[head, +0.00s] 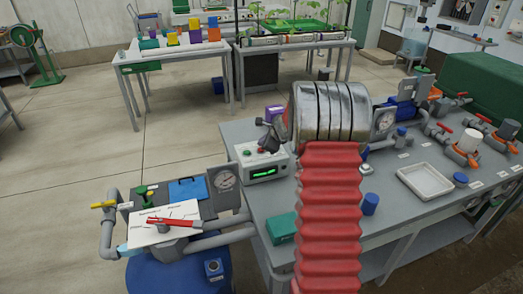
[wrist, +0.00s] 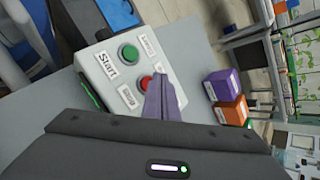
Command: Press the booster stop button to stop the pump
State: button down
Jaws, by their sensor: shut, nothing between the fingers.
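The white control box (head: 262,165) with a green lit display stands on the grey bench, left of my arm in the head view. In the wrist view the box (wrist: 104,72) carries a green button (wrist: 128,53) beside a START label and a red button (wrist: 146,82) close to my fingers. My gripper (wrist: 158,82) is shut and empty, its tips over the right edge of the red button and partly hiding it. I cannot tell whether they touch it.
A purple box (wrist: 222,84) and an orange box (wrist: 230,110) stand on the bench beside the control box. A white tray (head: 425,181) and valves are farther right.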

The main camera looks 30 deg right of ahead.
notch_tip(320, 180, up, 5)
dwell(0.9)
dwell(0.9)
